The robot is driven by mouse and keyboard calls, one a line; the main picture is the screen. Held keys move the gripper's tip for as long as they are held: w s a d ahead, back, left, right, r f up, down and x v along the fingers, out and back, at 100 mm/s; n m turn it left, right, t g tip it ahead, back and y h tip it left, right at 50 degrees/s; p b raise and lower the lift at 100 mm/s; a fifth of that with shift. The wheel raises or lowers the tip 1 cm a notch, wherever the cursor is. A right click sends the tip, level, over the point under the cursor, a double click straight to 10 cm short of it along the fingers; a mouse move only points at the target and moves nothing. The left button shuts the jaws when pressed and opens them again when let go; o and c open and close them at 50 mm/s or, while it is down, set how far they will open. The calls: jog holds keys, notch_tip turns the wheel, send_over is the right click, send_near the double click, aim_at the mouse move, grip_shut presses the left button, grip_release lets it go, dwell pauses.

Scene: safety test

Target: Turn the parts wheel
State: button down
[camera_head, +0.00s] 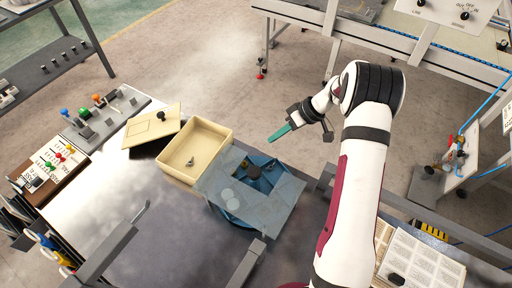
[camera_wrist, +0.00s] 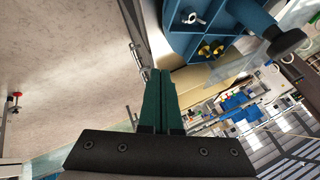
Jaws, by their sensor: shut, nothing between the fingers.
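The blue parts wheel (camera_head: 233,205) sits on the dark table, partly under a see-through bluish cover (camera_head: 280,190). A dark knob (camera_head: 254,171) shows at its middle. In the wrist view the wheel (camera_wrist: 178,42) is at the top, with a silver wing-shaped part and yellow parts in its compartments. A post with a dark knob (camera_wrist: 288,42) rises at the right there. My gripper (camera_head: 271,138) has teal fingers, shut and empty, in the air above and behind the wheel, apart from it. It also shows in the wrist view (camera_wrist: 159,72).
A cream bin (camera_head: 178,174) with a small metal part inside stands left of the wheel. A cream lid or plate with a black knob (camera_head: 140,130) lies beyond it. A control panel (camera_head: 105,118) and a board of coloured pegs are at the left. The table's left front is mostly clear.

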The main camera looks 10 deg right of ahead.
aim_at(256, 156)
jog(key=a+f, duration=0.1)
jog(key=a, duration=0.1)
jog(key=a+f, duration=0.2)
jog(key=a, duration=0.1)
jog(key=shift+s+a+f, duration=0.25)
jog(key=shift+a, duration=0.05)
jog(key=shift+s+a, duration=0.15)
jog(key=shift+a, duration=0.2)
jog(key=a+n, duration=0.1)
jog(key=a+n+g, duration=0.2)
jog(key=shift+w+a+n, duration=0.25)
jog(key=shift+a+n, duration=0.05)
jog(key=shift+n, duration=0.1)
jog(key=shift+d, duration=0.1)
